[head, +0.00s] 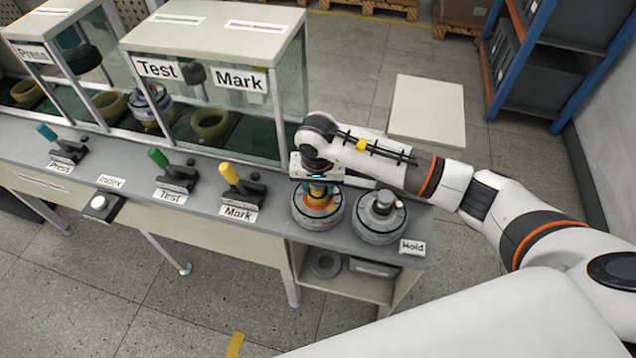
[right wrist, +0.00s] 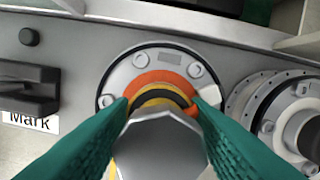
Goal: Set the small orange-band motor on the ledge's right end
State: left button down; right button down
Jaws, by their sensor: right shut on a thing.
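The orange-band motor (head: 318,213) is a round grey motor with an orange and yellow-black ring around its central post. It appears to stand upright on the ledge (head: 272,205), just right of the Mark lever. My right gripper (head: 318,186) is above it, pointing down. In the right wrist view the teal fingers (right wrist: 160,110) close on both sides of the post of the orange-band motor (right wrist: 165,78). A second grey motor without an orange band (head: 379,217) stands close on its right, by the Hold label (head: 412,247). My left gripper is out of view.
The Mark lever (head: 240,184) stands to the left, with the Test lever (head: 170,170) farther left. The glass-sided Test and Mark enclosure (head: 215,75) rises behind the ledge. A shelf under the ledge holds a dark bin (head: 374,268). The second motor fills much of the right end.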

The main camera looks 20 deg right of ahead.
jog(key=c, duration=0.8)
grip_release()
jog(key=shift+s, duration=0.1)
jog(key=shift+r, duration=0.4)
jog(key=r+b, duration=0.1)
jog(key=r, duration=0.2)
jog(key=s+r, duration=0.1)
jog(key=r, duration=0.3)
jog(key=r+b, duration=0.1)
jog(key=r, duration=0.3)
jog(key=shift+s+a+r+b, duration=0.15)
jog(key=shift+a+b, duration=0.15)
jog(key=shift+b, duration=0.05)
